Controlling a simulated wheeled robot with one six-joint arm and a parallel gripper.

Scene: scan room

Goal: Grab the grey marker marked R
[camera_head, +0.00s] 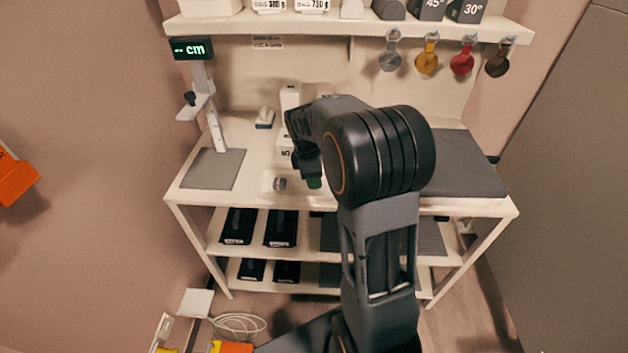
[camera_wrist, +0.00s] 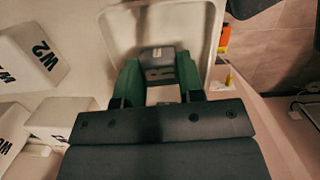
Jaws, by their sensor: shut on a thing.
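The grey marker (camera_wrist: 157,56) is a small dark grey piece between my green fingertips in the wrist view, with a faint light mark. I cannot read an R on it. My gripper (camera_wrist: 158,75) is shut on it, one finger on each side, low over a pale shallow tray. In the head view my gripper (camera_head: 313,182) reaches down at the tray, and a small grey piece (camera_head: 280,184) shows just left of the green finger. My arm hides the right part of the tray.
White blocks, one marked W2 (camera_wrist: 40,55), stand beside the tray (camera_wrist: 213,20). A height gauge (camera_head: 214,125) stands at the left on a grey plate. A dark grey pad (camera_head: 465,165) lies at the right. Coloured discs (camera_head: 462,63) hang under the upper shelf.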

